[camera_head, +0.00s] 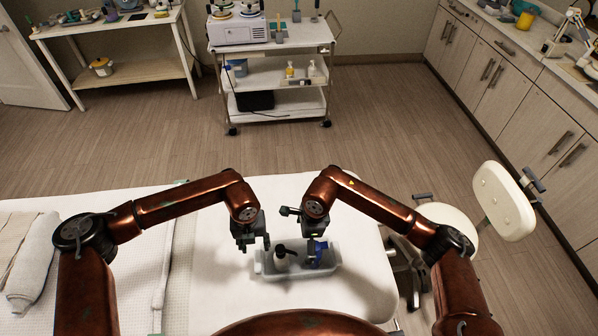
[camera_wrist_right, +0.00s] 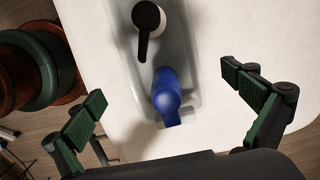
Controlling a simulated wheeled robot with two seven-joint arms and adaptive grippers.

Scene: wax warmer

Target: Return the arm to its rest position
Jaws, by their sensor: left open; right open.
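My left gripper (camera_head: 252,240) hangs over the left end of a pale tray on the white bed, open and empty. My right gripper (camera_head: 301,222) is above the tray's right part, close to a blue item (camera_head: 318,257). In the right wrist view, the right gripper (camera_wrist_right: 182,105) is open, its green-padded fingers wide apart with nothing between the pads. The blue item (camera_wrist_right: 166,92) lies in the tray (camera_wrist_right: 187,50) beyond the fingers. Both arms are bent inward over the bed.
A dark-handled item (camera_head: 283,251) also lies in the tray (camera_head: 274,276). Folded towels (camera_head: 35,255) lie at the bed's left. A cream stool (camera_head: 503,200) stands right of the bed. A white trolley (camera_head: 275,75) stands at the back, with open floor before it.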

